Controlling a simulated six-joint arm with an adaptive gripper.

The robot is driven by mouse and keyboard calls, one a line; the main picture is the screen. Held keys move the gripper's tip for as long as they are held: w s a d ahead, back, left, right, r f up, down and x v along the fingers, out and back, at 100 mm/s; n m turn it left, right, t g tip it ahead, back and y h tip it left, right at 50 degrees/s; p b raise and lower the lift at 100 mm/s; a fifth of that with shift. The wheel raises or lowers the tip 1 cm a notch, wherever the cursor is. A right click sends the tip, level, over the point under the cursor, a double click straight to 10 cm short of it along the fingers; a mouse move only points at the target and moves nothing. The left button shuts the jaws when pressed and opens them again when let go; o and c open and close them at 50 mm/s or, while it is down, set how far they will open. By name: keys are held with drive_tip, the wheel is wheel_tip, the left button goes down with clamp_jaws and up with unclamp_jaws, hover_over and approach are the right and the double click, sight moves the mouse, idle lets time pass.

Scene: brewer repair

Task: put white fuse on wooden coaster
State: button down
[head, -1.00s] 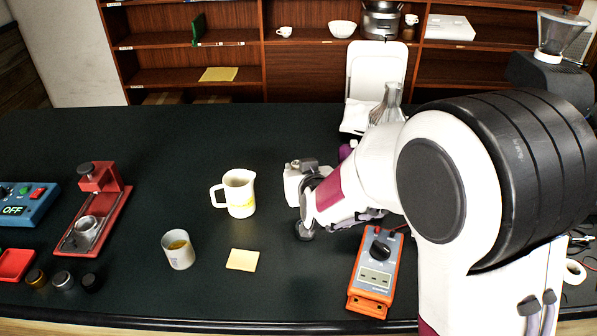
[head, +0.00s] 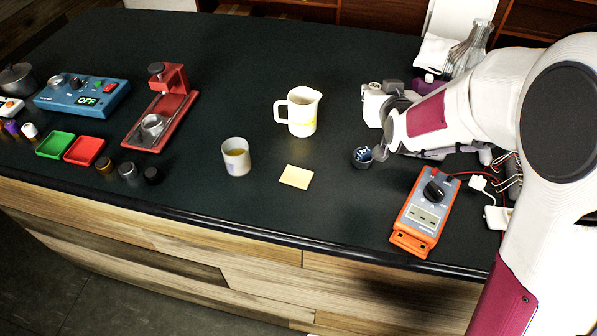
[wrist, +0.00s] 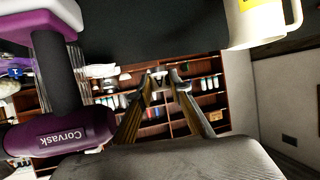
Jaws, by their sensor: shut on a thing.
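In the wrist view my gripper (wrist: 158,84) has its two fingers converging on a small pale thing with a dark mark. I cannot tell whether this is the white fuse. In the head view the fingertips are not clear, as my wrist and arm cover that area. A small white piece (head: 29,130) stands at the far left of the dark counter, beside a purple one (head: 11,127); it may be a fuse.

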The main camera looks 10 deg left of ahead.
drive_tip(key=shift+r+n+y, duration=0.5)
drive_tip(key=shift+r+y, duration=0.05)
drive_tip(key=shift+y, duration=0.05)
drive_tip(key=n+g+y, duration=0.8)
drive_tip(key=n, duration=0.2)
hover_over(302, 179)
drive_tip(key=shift+f, duration=0.75)
drive_tip(key=shift+f, duration=2.9)
drive_tip(key=shift+f, duration=2.1)
